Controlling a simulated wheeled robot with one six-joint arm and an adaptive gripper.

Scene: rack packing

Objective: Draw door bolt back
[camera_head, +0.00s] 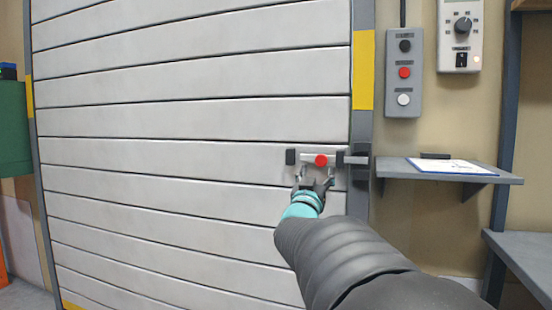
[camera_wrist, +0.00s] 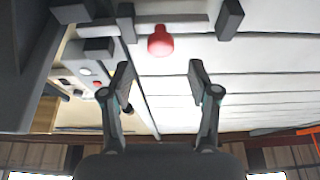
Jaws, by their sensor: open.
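The door bolt is a pale bar (camera_head: 307,157) lying level across the slatted white door (camera_head: 190,118), with a round red knob (camera_head: 321,160) on it. Dark brackets stand at both sides of the knob, and the bar's right end reaches the grey door frame. My gripper (camera_head: 314,177) is open just below the knob in the head view. In the wrist view the knob (camera_wrist: 160,41) shows centred between my open fingers (camera_wrist: 160,72), ahead of their tips. No finger visibly touches it.
A grey shelf (camera_head: 500,177) with a clipboard (camera_head: 449,166) juts out right of the frame. A button box (camera_head: 403,72) and a dial box (camera_head: 460,35) hang above it. A green container (camera_head: 14,128) stands at the far left.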

